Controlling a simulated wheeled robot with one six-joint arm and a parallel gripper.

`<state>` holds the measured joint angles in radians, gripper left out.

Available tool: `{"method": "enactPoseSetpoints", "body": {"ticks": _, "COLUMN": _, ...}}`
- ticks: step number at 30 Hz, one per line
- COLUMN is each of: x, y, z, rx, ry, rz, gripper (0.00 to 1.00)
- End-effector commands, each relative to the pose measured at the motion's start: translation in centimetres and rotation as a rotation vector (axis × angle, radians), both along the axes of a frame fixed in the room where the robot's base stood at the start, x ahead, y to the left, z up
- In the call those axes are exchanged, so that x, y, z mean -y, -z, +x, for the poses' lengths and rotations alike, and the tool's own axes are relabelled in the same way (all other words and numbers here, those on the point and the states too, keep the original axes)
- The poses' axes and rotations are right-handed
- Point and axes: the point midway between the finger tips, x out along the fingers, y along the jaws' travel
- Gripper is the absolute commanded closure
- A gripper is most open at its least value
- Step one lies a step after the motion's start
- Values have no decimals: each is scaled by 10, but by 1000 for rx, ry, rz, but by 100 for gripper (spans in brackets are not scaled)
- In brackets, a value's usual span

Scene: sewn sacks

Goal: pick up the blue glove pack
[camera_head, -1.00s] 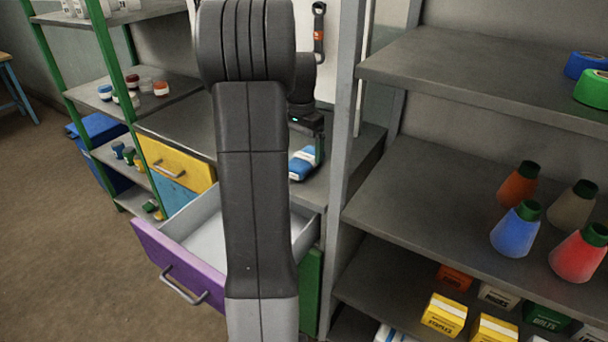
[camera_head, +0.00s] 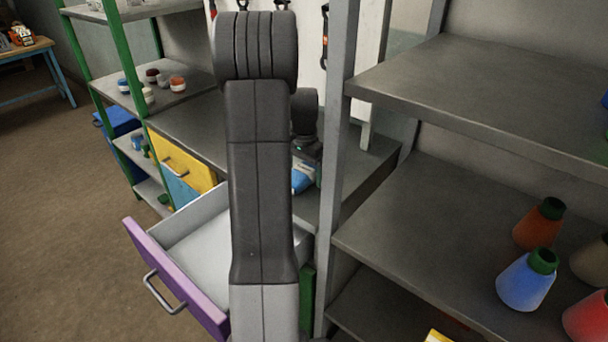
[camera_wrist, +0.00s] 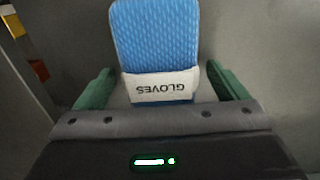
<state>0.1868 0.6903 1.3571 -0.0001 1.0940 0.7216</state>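The blue glove pack (camera_wrist: 155,40) has a white band marked GLOVES and lies on the grey worktop. In the head view the pack (camera_head: 302,179) shows only in part, behind my arm and below my wrist. My gripper (camera_wrist: 162,82) is open, with one green finger on each side of the pack's banded end. A gap shows between each finger and the pack. In the head view the fingers are mostly hidden.
A purple-fronted drawer (camera_head: 177,280) stands open and empty below the worktop (camera_head: 190,127). A grey shelf post (camera_head: 338,130) rises just right of the pack. Several colored bottles stand on the right shelf (camera_head: 420,225). Small jars stand on the left rack.

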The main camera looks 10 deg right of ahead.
Motion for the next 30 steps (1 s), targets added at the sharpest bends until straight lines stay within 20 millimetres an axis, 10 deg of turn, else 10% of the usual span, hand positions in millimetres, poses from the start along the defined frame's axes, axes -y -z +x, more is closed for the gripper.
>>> {"method": "enactPoseSetpoints", "body": {"ticks": 7, "x": 0, "y": 0, "z": 0, "rx": 0, "ry": 0, "rz": 0, "gripper": 55}}
{"method": "enactPoseSetpoints", "body": {"ticks": 17, "x": 0, "y": -7, "z": 0, "rx": 1, "ry": 0, "rz": 0, "gripper": 56}}
{"method": "enactPoseSetpoints", "body": {"ticks": 30, "x": 0, "y": -86, "z": 1, "rx": 3, "ry": 0, "rz": 0, "gripper": 56}}
